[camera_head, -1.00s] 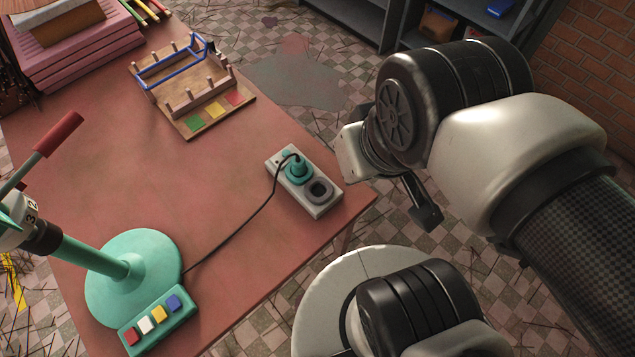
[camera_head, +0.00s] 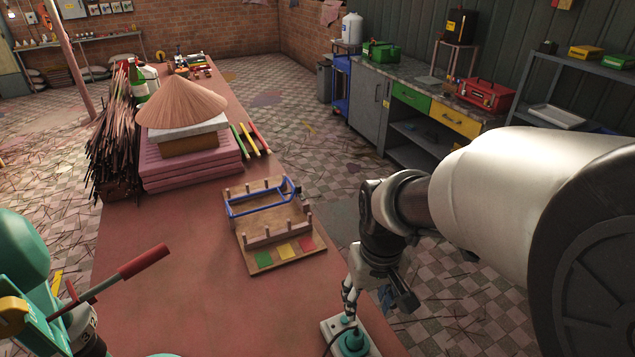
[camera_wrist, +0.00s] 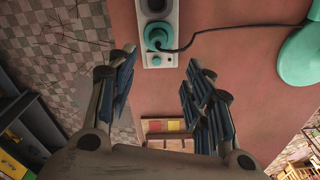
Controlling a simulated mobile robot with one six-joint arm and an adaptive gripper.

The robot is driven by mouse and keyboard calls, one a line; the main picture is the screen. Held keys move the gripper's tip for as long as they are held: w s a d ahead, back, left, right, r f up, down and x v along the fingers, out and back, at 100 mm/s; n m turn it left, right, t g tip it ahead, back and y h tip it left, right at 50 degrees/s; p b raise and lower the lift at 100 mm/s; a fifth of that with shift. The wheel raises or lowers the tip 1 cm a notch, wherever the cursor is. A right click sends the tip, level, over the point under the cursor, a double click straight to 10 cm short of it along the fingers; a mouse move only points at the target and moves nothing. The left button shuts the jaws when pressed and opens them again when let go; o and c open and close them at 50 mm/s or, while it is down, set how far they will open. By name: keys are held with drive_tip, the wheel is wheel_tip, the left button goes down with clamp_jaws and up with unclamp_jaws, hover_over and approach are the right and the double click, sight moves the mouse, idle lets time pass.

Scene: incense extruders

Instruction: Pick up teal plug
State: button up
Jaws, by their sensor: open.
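The teal plug (camera_head: 353,341) sits in one socket of the white outlet block (camera_head: 331,328) at the bottom edge of the head view, partly cut off. The wrist view shows the teal plug (camera_wrist: 157,38) with a black cable leading right, on the outlet block (camera_wrist: 172,22) with a dark empty socket beside it. My gripper (camera_head: 350,305) points down close above the plug in the head view. In the wrist view my gripper (camera_wrist: 160,78) has its fingers spread with nothing between them. The plug lies beyond the fingertips, apparently untouched.
A wooden rack (camera_head: 268,258) with a blue handle and coloured squares stands on the red table (camera_head: 190,290). Behind it are pink stacked slabs (camera_head: 190,166) under a conical hat. A teal press with a red-handled lever (camera_head: 143,262) stands at left. The table between is clear.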

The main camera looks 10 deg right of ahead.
drive_tip(key=shift+o, duration=0.4)
drive_tip(key=f, duration=0.1)
drive_tip(key=w+f, duration=0.2)
drive_tip(key=shift+w+a+g, duration=0.15)
drive_tip(key=shift+a+g, duration=0.1)
drive_tip(key=shift+g, duration=0.15)
drive_tip(key=b, duration=0.4)
approach(356, 333)
drive_tip(key=f, duration=0.5)
drive_tip(key=shift+s+a+f, duration=0.2)
drive_tip(key=shift+s, duration=0.2)
drive_tip(key=f, duration=0.2)
drive_tip(key=f+b, duration=0.1)
drive_tip(key=f, duration=0.1)
drive_tip(key=f+b, duration=0.1)
drive_tip(key=f, duration=0.1)
drive_tip(key=shift+w+d+f, duration=0.2)
drive_tip(key=shift+w, duration=0.15)
drive_tip(key=shift+r, duration=0.1)
drive_tip(key=shift+c, duration=0.4)
drive_tip(key=c, duration=1.1)
